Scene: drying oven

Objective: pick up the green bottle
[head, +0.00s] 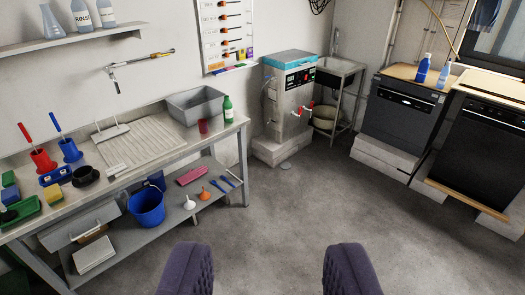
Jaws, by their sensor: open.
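The green bottle (228,109) stands upright at the right end of the workbench top (165,150), beside a grey basin and a small dark red cup. It is small in the head view and looks unobstructed. My gripper (268,270) shows at the bottom of the view with its two dark, ridged fingers wide apart. It is open and empty, with only floor between the fingers. The bottle is well ahead of it and to the left, out of reach of the fingers.
A grey basin (195,104) and a dark red cup (203,126) stand close to the bottle. A blue bucket (147,206) sits on the lower shelf. A steel unit with a blue lid (290,57) stands right of the bench. The grey floor (300,205) ahead is clear.

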